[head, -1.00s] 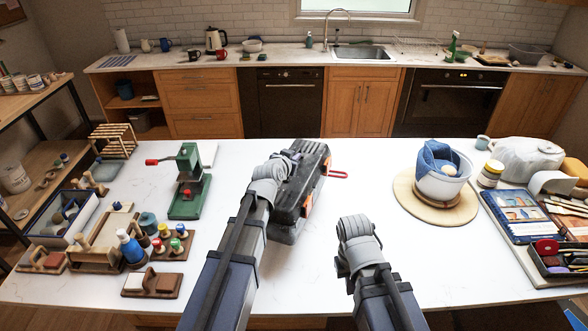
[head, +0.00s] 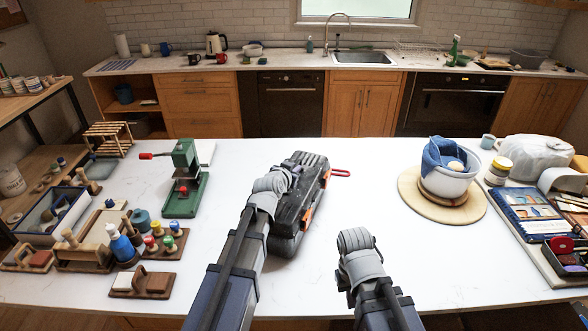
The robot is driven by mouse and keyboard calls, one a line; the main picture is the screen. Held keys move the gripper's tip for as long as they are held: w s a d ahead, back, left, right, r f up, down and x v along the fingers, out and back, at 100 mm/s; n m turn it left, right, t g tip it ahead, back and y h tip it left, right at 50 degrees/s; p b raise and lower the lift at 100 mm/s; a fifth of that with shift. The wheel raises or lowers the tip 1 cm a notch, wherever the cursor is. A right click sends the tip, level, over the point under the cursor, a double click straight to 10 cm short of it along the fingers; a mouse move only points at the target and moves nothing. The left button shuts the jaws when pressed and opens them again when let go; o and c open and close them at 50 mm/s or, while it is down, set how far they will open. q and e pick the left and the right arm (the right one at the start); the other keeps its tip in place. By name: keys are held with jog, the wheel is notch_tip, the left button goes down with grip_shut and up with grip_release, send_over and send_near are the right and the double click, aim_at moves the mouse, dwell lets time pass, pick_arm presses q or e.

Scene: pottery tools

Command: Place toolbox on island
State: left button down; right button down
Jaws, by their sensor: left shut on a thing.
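The toolbox (head: 299,210) is dark grey with orange latches. It is at the middle of the white island (head: 345,190), and I cannot tell whether it rests on the top or hangs just above it. My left gripper (head: 287,172) is shut on the toolbox near its upper left side; its fingertips are largely hidden by the wrist. My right gripper (head: 352,245) is over the island's front part, right of the toolbox and apart from it. Its fingers are hidden behind its wrist.
A green press (head: 187,180) and several wooden tool holders stand on the left. A bowl with a blue cloth (head: 445,178) sits on a round board (head: 412,194) to the right. Boxes of tools (head: 540,215) fill the far right.

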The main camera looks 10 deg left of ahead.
pick_arm(q)
jog(key=shift+f, duration=0.45)
pick_arm(e)
jog(key=shift+f, duration=0.5)
pick_arm(q)
jog(key=shift+f+b, duration=0.15)
jog(key=shift+b, duration=0.15)
jog(key=c, duration=0.9)
grip_release()
pick_arm(e)
jog(key=shift+f, duration=0.1)
